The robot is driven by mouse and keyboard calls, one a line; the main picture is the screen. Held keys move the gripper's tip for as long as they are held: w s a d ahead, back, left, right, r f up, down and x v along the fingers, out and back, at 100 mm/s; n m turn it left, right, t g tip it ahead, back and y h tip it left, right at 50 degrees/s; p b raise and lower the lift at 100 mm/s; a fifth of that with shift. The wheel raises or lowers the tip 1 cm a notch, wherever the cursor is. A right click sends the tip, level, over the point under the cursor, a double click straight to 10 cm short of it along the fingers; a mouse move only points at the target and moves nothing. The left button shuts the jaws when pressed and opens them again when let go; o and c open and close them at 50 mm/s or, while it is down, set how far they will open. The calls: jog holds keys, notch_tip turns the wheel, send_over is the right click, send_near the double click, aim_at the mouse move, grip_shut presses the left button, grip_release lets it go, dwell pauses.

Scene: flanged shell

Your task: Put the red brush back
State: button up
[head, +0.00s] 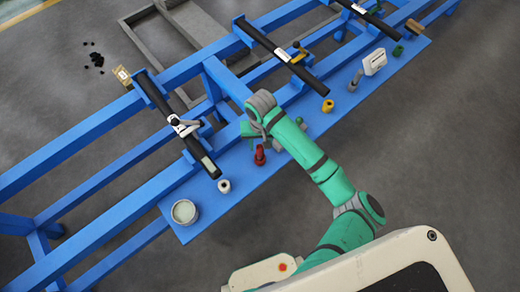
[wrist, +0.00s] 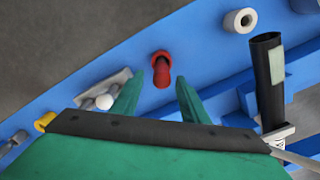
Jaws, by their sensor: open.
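In the head view my gripper (head: 250,138) is partly hidden by my wrist.
A white ring (head: 223,186) and a round pale bowl (head: 184,211) are on the shelf at left. A yellow cylinder (head: 327,106) and a white box (head: 375,61) are at right. Black tubes (head: 172,118) cross the blue frame. Bare shelf (head: 240,178) lies between the ring and brush.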

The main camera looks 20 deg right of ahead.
jog(key=shift+r, duration=2.1)
